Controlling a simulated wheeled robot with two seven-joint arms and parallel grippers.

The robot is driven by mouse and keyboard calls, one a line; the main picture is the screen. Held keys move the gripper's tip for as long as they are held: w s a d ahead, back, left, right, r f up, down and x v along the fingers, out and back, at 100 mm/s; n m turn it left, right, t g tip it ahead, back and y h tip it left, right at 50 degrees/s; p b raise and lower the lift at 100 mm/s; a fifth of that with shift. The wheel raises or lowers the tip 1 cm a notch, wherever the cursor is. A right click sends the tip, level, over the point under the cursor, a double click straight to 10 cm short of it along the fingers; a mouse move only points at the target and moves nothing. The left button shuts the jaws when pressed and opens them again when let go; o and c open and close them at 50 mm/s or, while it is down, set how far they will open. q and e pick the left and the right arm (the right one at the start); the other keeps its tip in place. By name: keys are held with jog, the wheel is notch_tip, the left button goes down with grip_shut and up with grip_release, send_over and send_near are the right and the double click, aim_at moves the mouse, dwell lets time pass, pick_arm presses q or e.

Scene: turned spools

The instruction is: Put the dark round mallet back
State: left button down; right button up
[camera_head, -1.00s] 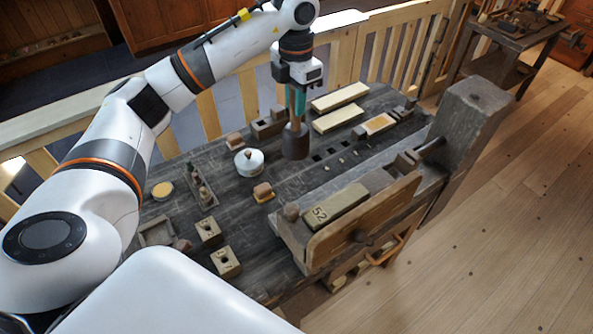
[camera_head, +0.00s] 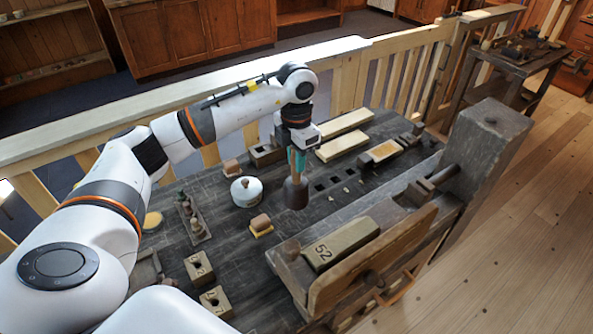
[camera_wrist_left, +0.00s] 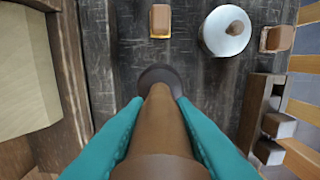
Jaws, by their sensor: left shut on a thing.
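The dark round mallet (camera_head: 295,192) hangs head down with its brown handle upright, over the dark workbench (camera_head: 240,268). My left gripper (camera_head: 297,163) is shut on the handle with its teal fingers. In the left wrist view the handle (camera_wrist_left: 160,125) runs between the fingers to the dark head (camera_wrist_left: 158,77), above the bench top. I cannot tell whether the head touches the bench. The mallet is right of a white lidded pot (camera_head: 246,192). My right gripper is not in view.
A small brown-topped block (camera_head: 261,225) lies left of the mallet's front. Square holes (camera_head: 335,181) are to its right. A wooden holder (camera_head: 265,155) stands behind. The vise with a block marked 52 (camera_head: 340,245) fills the front right. Blocks with holes (camera_head: 199,267) stand front left.

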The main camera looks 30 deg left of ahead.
aim_at(296, 175)
pick_arm(q)
notch_tip(296, 175, down, 4)
jog(key=shift+w+r+p, duration=0.1)
jog(key=shift+p, duration=0.35)
jog(key=shift+f, duration=0.25)
jog(key=c, duration=1.2)
grip_release()
jog(key=shift+c, duration=0.2)
